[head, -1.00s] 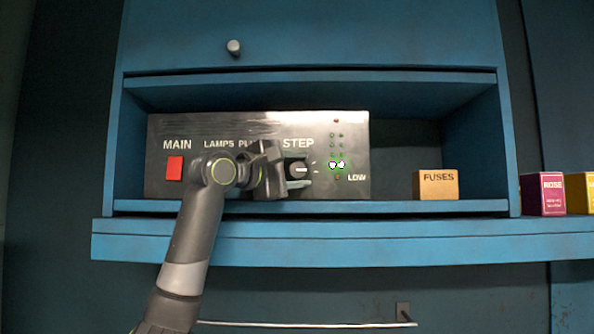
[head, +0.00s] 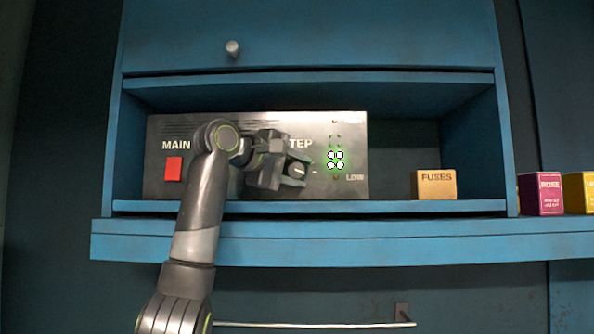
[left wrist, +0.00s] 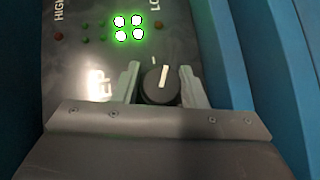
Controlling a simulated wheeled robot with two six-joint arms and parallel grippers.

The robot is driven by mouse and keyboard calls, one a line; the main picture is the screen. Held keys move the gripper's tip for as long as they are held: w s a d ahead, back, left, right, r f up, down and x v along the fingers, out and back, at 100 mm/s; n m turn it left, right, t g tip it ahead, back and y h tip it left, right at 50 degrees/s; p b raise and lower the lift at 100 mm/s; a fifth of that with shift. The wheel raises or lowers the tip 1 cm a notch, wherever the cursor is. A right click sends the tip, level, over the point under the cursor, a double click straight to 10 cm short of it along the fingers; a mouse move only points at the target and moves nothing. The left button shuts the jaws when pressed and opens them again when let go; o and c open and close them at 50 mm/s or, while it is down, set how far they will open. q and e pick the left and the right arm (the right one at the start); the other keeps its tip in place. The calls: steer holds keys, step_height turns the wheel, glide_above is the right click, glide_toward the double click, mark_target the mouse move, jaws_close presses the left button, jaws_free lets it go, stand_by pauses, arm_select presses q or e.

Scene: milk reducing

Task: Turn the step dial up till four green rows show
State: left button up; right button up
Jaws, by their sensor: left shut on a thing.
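The step dial (head: 297,170) is a small dark knob with a white pointer line on the grey metal panel (head: 225,128). My left gripper (head: 298,172) is shut on the dial, with one finger on each side of it. In the left wrist view the dial (left wrist: 160,84) sits between the two pale fingers of the gripper (left wrist: 160,88). The lamp column (head: 336,160) right of the dial has two lower rows glowing green, two lamps in each. The lamps above them are dark. The lit lamps (left wrist: 128,28) also show in the left wrist view. My right gripper is not in view.
A red square button (head: 173,169) is under the word MAIN. A FUSES box (head: 436,185) stands on the blue shelf right of the panel. A purple box (head: 541,194) and a yellow box (head: 579,192) stand further right. The shelf between panel and FUSES box is clear.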

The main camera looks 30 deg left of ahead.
arm_select(q)
steer(key=shift+m+g+y, duration=0.4)
steer(key=shift+g, duration=0.1)
steer(key=shift+c, duration=0.2)
steer(key=shift+a, duration=0.1)
steer(key=o, duration=0.8)
steer(key=shift+c, duration=0.2)
steer(key=shift+o, duration=1.1)
steer(key=shift+a, duration=0.1)
steer(key=shift+w+a, duration=0.1)
steer(key=shift+a, duration=0.05)
